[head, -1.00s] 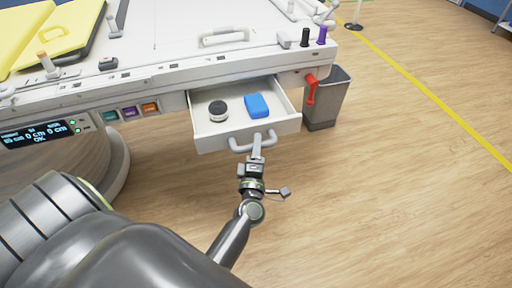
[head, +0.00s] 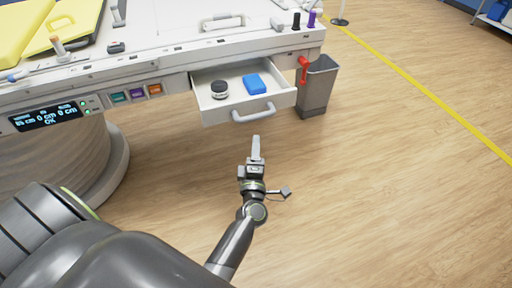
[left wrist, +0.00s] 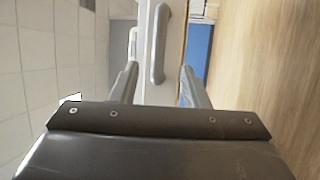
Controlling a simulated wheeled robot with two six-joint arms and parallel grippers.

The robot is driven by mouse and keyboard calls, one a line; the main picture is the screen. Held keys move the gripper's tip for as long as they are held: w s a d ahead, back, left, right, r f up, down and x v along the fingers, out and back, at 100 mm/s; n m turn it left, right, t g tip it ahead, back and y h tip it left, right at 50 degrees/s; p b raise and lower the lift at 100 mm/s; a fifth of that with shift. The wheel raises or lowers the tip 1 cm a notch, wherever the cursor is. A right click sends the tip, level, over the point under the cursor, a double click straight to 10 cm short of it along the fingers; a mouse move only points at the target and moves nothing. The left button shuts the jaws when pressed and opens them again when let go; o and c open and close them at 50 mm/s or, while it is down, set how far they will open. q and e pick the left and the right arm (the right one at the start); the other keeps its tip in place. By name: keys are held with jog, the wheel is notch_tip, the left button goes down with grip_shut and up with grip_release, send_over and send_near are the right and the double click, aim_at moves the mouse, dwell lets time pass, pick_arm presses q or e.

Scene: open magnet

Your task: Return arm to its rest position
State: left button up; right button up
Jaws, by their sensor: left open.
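My left gripper (head: 256,146) is open and empty, out over the floor in front of the drawer. A clear gap separates its fingers from the drawer handle (head: 254,113). In the left wrist view, the two fingers (left wrist: 157,84) stand apart with the handle (left wrist: 159,44) beyond them, not touching. The white drawer (head: 214,114) stands pulled open under the bench. It holds a dark round jar with a pale band (head: 219,89) and a blue block (head: 254,84). My right gripper is not seen.
The white bench (head: 170,55) runs along the back, with a display panel (head: 47,117) on its front edge. A red lever (head: 303,68) hangs at its right corner. A grey bin (head: 318,88) stands right of the drawer. The wooden floor on the right is clear.

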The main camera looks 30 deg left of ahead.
pick_arm(q)
jog(key=s+d+f+m+g+h, duration=0.1)
jog(key=s+f+m+g+h, duration=0.1)
jog(key=f+m+h, duration=0.45)
jog(key=s+d+f+m+g+h, duration=0.1)
jog(key=s+d+f+m, duration=0.2)
jog(key=f, duration=0.7)
jog(key=s+a+f+m+g+h, duration=0.25)
jog(key=s+f+m+g, duration=0.55)
jog(key=s+f, duration=1)
jog(key=s+a+f+m+g+y, duration=0.1)
jog(key=s+a+f+m+g, duration=0.2)
jog(key=s, duration=0.6)
jog(key=s+a+f+m+g+y, duration=0.1)
jog(key=s+a+f+g, duration=0.3)
jog(key=s, duration=0.5)
jog(key=s+d+r+t+p, duration=0.1)
jog(key=s+d+r+p, duration=0.1)
jog(key=r+p, duration=0.5)
jog(key=s+p, duration=0.1)
jog(key=p, duration=0.4)
jog(key=shift+s+r+p, duration=0.2)
jog(key=shift+s+p, duration=0.15)
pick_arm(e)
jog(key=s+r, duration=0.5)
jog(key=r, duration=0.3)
